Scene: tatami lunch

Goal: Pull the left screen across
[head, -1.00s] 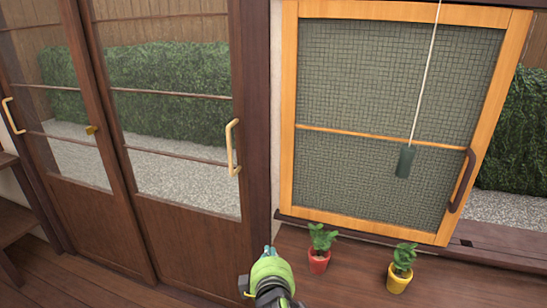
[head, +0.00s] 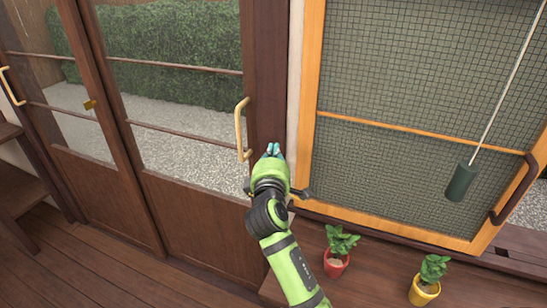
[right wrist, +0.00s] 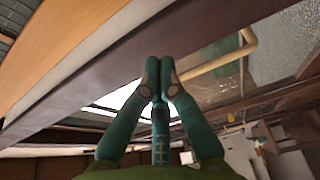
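A mesh screen (head: 405,75) in an orange wooden frame fills the right of the head view, with a dark curved handle (head: 515,190) on its right side. Its orange frame also shows at the upper left of the right wrist view (right wrist: 75,45). My right gripper (head: 273,151) points up in front of the dark post between the glazed door and the screen. It looks shut and empty, its fingertips together in the right wrist view (right wrist: 158,66). It is just right of and below the door's pale handle (head: 240,130), apparently apart from it. My left gripper is out of view.
A dark wooden glazed door (head: 200,205) stands left of the post, with another further left. A dark weight (head: 461,182) hangs on a cord before the screen. A red potted plant (head: 337,262) and a yellow one (head: 424,290) stand below it.

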